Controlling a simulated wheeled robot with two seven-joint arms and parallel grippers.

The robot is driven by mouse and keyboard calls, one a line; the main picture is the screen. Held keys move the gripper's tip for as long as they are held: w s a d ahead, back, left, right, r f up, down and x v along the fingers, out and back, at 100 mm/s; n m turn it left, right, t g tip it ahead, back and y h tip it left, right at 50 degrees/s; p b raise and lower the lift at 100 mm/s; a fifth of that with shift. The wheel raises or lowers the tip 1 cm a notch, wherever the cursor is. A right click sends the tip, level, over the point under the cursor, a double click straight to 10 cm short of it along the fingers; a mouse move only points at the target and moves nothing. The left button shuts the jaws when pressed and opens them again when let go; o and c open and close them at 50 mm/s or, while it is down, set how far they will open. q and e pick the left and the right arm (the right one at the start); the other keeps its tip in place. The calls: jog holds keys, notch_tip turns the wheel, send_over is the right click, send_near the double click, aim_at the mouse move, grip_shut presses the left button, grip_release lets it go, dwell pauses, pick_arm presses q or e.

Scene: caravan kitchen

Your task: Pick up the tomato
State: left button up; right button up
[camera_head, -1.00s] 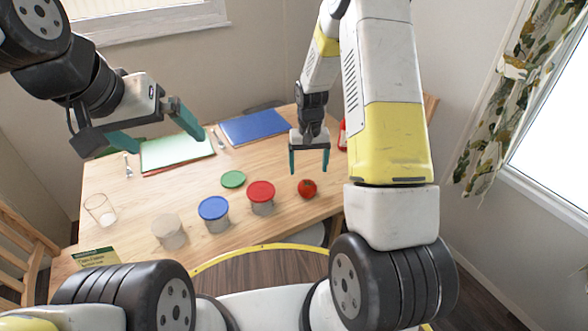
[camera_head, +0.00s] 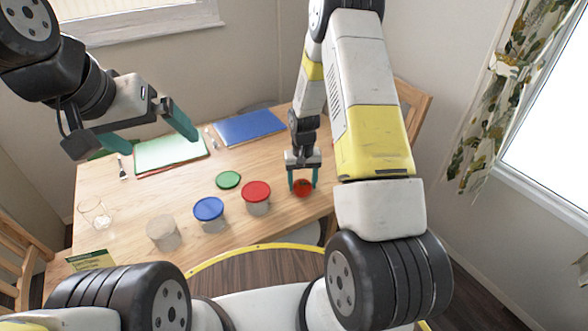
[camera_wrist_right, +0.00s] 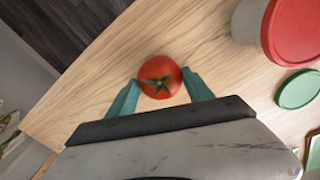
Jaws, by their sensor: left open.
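The red tomato (camera_head: 302,188) with a green stem sits near the right front edge of the wooden table. My right gripper (camera_head: 303,181) comes down from above, with one teal finger on each side of the tomato. In the right wrist view the tomato (camera_wrist_right: 160,77) lies between the fingertips of that gripper (camera_wrist_right: 161,80), which appear to touch its sides. The tomato appears to be still at table height. My left gripper (camera_head: 152,128) is open and empty, above the left part of the table.
A red-lidded tub (camera_head: 257,196), a blue-lidded tub (camera_head: 210,213) and a lidless tub (camera_head: 164,233) stand left of the tomato. A green lid (camera_head: 228,180) lies behind them. A glass (camera_head: 97,213) stands at the far left.

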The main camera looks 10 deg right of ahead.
jog(key=c, duration=0.9)
jog(key=shift+r, duration=0.1)
